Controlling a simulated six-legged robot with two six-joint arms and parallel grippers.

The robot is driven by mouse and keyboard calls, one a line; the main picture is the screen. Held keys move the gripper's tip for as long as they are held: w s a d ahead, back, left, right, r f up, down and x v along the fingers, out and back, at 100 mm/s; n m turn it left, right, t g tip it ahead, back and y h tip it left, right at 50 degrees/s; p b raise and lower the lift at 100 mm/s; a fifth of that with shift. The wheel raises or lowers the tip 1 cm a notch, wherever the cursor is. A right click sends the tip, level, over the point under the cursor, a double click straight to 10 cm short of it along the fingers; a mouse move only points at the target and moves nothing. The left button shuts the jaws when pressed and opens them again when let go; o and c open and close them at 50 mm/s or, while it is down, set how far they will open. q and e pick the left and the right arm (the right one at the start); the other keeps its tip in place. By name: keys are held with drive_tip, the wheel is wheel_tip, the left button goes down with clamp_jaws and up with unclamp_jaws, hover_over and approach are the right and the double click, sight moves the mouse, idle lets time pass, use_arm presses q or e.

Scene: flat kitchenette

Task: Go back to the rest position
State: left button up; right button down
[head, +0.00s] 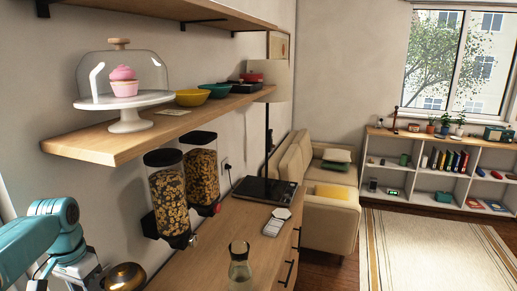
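Part of my teal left arm shows at the lower left corner of the head view, in front of the wall and beside the counter. Its bent joint is up and a grey link runs down to the bottom edge. No gripper fingers show there, so I cannot see what the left gripper holds. My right arm and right gripper are out of the picture.
A brass round object (125,277) is near my arm. Two cereal dispensers (166,195) hang below a shelf (95,140) with a cake stand (128,123). A rug (430,250) lies clear.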

use_arm(q)
drive_tip(key=s+d+f+h+b, duration=0.1)
drive_tip(key=d+f, duration=0.8)
drive_tip(key=f, duration=0.5)
drive_tip(key=s+d+f+h+b, duration=0.1)
drive_tip(key=s+d+f+h, duration=0.1)
drive_tip(key=d+f, duration=0.95)
drive_tip(key=s+d+f+n, duration=0.1)
drive_tip(key=s+d+f, duration=0.1)
drive_tip(key=s+f, duration=0.2)
drive_tip(key=s+d+f+n+b, duration=0.1)
drive_tip(key=s+d+f, duration=0.2)
drive_tip(key=s, duration=0.5)
drive_tip(key=s+d+f+n, duration=0.2)
drive_tip(key=s+d+f, duration=0.1)
drive_tip(key=s, duration=0.3)
drive_tip(key=shift+d+f+h, duration=0.15)
drive_tip(key=shift+f+h, duration=0.25)
drive_tip(key=shift+f, duration=0.5)
